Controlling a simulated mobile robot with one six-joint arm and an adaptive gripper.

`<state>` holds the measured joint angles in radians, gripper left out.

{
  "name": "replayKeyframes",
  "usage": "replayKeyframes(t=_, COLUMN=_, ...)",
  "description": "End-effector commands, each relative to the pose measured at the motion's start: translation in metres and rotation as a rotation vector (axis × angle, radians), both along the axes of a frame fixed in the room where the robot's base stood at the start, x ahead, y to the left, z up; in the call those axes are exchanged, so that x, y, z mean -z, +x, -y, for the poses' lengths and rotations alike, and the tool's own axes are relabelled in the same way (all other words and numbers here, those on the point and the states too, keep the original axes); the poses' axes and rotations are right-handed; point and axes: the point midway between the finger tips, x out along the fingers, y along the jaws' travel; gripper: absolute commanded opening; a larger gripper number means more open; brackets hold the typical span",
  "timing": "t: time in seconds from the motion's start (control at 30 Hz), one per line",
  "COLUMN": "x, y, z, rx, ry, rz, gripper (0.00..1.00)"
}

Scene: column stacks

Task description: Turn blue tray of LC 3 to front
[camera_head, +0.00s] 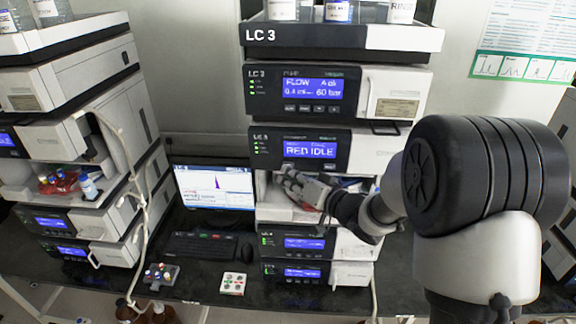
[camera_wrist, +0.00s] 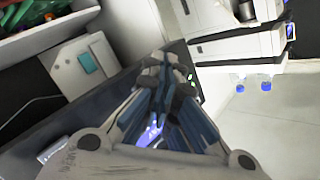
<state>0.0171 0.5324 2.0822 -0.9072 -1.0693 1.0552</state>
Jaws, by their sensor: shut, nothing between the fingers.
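The LC 3 stack (camera_head: 345,37) stands in the middle of the head view. Its second display (camera_head: 309,149) reads "RED IDLE". Below it is an open sampler bay (camera_head: 290,211), partly covered by my arm. My gripper (camera_head: 286,174) is at the front of this bay, just below the display, shut and empty. In the wrist view my gripper (camera_wrist: 166,62) has its fingers together. Red and green items show in a pale-edged bay (camera_wrist: 75,25) at the upper left there. I cannot make out the blue tray clearly in either view.
Lower LC 3 modules (camera_head: 305,243) sit under the bay, close to my wrist. A monitor (camera_head: 214,187) and keyboard (camera_head: 205,245) are to the left. A vial rack (camera_head: 161,273) and a white button box (camera_head: 233,284) lie on the bench. Another instrument stack (camera_head: 70,120) stands further left.

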Motion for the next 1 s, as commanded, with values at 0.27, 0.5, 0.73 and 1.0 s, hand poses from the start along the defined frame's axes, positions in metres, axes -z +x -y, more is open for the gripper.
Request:
replayKeyframes(t=0.27, x=0.0001, y=0.0033, z=0.0001, rx=0.000, ry=0.000, rz=0.000, gripper=0.00)
replayKeyframes(t=0.5, x=0.0000, y=0.0061, z=0.0002, rx=0.000, ry=0.000, rz=0.000, gripper=0.00)
replayKeyframes(t=0.73, x=-0.0002, y=0.0079, z=0.0004, rx=0.000, ry=0.000, rz=0.000, gripper=0.00)
replayKeyframes(t=1.0, x=-0.0001, y=0.0063, z=0.0003, rx=0.000, ry=0.000, rz=0.000, gripper=0.00)
